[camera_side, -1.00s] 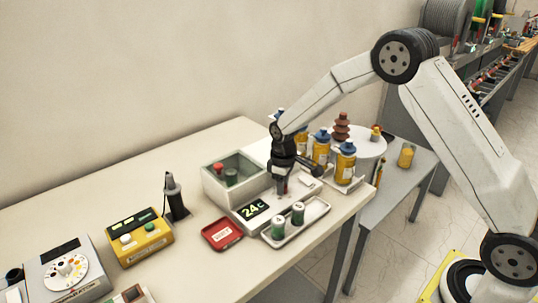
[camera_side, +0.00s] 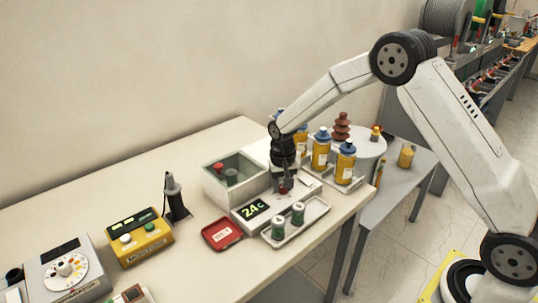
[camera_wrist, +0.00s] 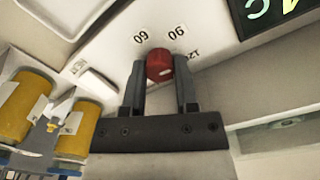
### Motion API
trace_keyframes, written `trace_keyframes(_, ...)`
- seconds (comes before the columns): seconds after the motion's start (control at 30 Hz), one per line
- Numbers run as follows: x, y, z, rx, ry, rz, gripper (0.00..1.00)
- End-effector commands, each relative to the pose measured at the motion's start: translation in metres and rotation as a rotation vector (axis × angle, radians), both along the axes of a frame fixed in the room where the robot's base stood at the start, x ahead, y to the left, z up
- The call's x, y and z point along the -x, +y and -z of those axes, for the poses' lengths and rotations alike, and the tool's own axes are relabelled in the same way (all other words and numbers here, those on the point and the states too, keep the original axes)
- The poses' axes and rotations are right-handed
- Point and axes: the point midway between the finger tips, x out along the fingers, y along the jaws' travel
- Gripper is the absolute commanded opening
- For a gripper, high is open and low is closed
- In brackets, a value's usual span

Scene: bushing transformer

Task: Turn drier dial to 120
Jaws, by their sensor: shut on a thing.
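The drier (camera_side: 246,219) is a pale box with a green "24c" display, standing near the table's front edge. Its red dial (camera_wrist: 159,66) shows in the wrist view, with the printed marks 60, 90 and a partly hidden 120 around it. My gripper (camera_wrist: 160,75) is shut on the red dial, one finger on each side. In the side view my gripper (camera_side: 285,186) points down onto the dial end of the drier. The dial's pointer cannot be made out.
A tray (camera_side: 297,236) with two green-and-white cans is in front of the drier, and a red tray (camera_side: 222,233) lies left of it. A clear-topped box (camera_side: 235,178) stands close behind. Yellow bottles (camera_side: 345,163) with blue caps stand close on the right.

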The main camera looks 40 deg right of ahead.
Motion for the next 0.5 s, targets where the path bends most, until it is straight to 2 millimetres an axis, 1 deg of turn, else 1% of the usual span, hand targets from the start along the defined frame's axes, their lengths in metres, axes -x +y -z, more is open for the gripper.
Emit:
trace_keyframes(0.3,0.0014,-0.0001,0.001,0.0,0.006,0.281,0.0)
trace_keyframes(0.5,0.0014,0.0001,0.0009,0.0,0.007,0.407,0.0)
